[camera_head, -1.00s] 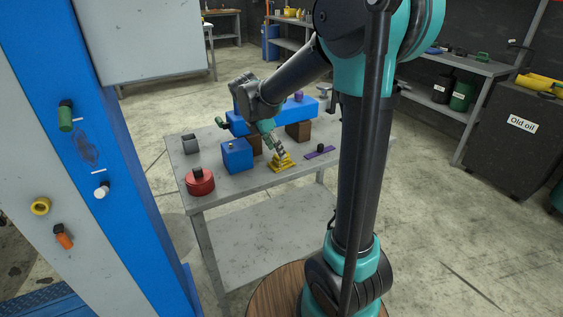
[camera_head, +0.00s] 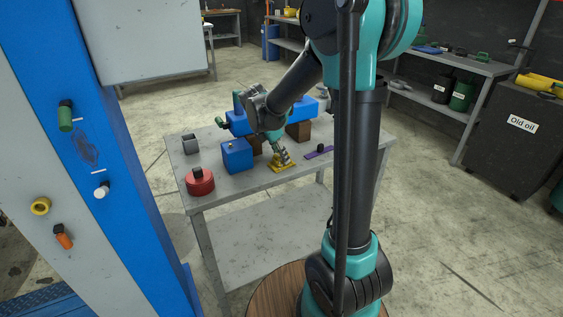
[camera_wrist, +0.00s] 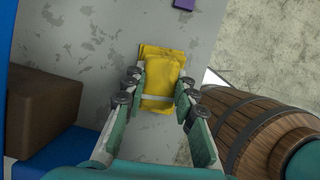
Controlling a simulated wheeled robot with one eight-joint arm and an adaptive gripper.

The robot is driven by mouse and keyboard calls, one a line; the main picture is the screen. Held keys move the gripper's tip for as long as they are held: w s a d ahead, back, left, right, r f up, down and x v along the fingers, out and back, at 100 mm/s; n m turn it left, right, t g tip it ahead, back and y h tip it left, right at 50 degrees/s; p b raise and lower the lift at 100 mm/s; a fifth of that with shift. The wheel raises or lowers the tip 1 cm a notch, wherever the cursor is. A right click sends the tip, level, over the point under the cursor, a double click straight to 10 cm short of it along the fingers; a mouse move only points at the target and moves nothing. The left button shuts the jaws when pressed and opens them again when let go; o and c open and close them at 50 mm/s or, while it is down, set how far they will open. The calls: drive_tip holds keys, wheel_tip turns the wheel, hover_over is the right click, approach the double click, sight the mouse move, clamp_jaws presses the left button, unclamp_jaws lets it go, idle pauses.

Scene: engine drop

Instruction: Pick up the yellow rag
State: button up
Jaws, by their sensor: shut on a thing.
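The yellow rag (camera_head: 275,167) lies on the grey metal table, near its front edge, at my gripper's fingertips. In the wrist view the rag (camera_wrist: 160,62) looks like a folded yellow cloth with a pale band across it. My gripper (camera_head: 283,157) reaches down to it, and in the wrist view its fingers (camera_wrist: 162,84) stand on both sides of the rag, shut on it. The rag still appears to be at table level. The exact contact of the fingertips is partly hidden in the head view.
On the table (camera_head: 225,191) stand a blue box (camera_head: 237,156), a red round can (camera_head: 199,184), a grey object (camera_head: 192,144), a long blue part (camera_head: 238,125) on brown blocks and a flat purple piece (camera_head: 319,152). A wooden barrel (camera_wrist: 255,130) shows in the wrist view.

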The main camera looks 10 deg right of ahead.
clamp_jaws()
wheel_tip(320, 180, up, 20)
idle(0.4)
drive_tip(key=o, duration=0.5)
unclamp_jaws()
drive_tip(key=c, duration=0.5)
drive_tip(key=shift+o, duration=0.2)
drive_tip(key=shift+s, duration=0.15)
